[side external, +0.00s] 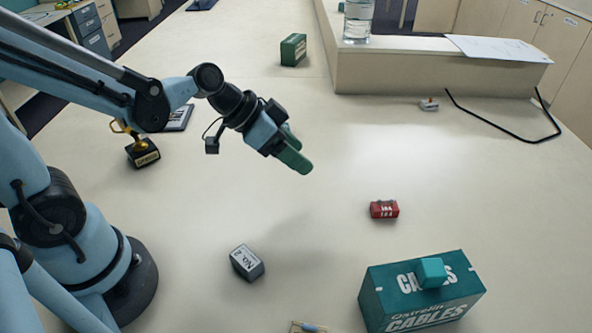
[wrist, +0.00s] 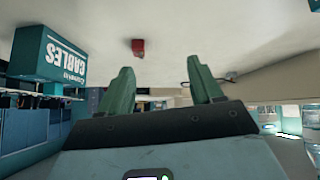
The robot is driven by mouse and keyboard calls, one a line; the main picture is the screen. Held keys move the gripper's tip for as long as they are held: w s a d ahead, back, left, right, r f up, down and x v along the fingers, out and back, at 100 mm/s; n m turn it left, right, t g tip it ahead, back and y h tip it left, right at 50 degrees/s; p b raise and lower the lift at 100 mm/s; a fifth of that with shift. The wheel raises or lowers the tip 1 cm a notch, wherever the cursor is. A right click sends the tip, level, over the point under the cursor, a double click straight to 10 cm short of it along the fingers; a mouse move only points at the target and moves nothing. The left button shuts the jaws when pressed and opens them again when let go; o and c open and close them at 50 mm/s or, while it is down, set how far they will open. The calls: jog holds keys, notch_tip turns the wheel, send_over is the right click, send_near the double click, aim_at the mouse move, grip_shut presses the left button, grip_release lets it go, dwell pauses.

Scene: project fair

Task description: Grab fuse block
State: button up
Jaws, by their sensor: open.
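A small red block with white markings (side external: 384,209) lies on the table right of centre; it also shows in the wrist view (wrist: 138,47). A small pale piece with a blue-banded part (side external: 308,327) is cut off at the bottom edge. I cannot tell for sure which of these is the fuse block. My gripper (side external: 302,155) is above the table, up and left of the red block and apart from it. Its green fingers are spread and empty, also in the wrist view (wrist: 160,66).
A teal cables box (side external: 420,307) with a teal cube (side external: 432,272) on top stands near the front right. A grey No. 2 block (side external: 246,263), a trophy (side external: 143,152) and a green box (side external: 293,49) stand apart. A black bent rod (side external: 507,131) lies right. The table's middle is clear.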

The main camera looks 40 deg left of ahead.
jog(key=shift+w+d+f+m+h, duration=0.55)
jog(key=shift+d+f+m+h, duration=0.15)
jog(key=shift+d+m+h, duration=0.2)
jog(key=shift+w+d+f+m+h, duration=0.65)
jog(key=shift+d+m+h, duration=0.1)
jog(key=shift+d+m, duration=0.2)
jog(key=shift+w+d+f+m+h, duration=0.5)
jog(key=shift+d+f+m+h, duration=0.2)
jog(key=shift+d+m+h, duration=0.2)
send_near(396, 207)
jog(key=shift+s+d+f, duration=0.25)
jog(key=shift+d+f, duration=0.05)
jog(key=shift+f, duration=0.15)
jog(key=shift+w+x, duration=0.2)
jog(key=shift+x, duration=1.2)
jog(key=shift+w+x, duration=0.15)
jog(key=shift+x, duration=1.25)
jog(key=shift+a+r, duration=0.15)
jog(key=shift+r, duration=0.05)
jog(key=shift+c, duration=0.3)
jog(key=c, duration=1.1)
jog(key=shift+c, duration=0.2)
jog(key=shift+r, duration=0.15)
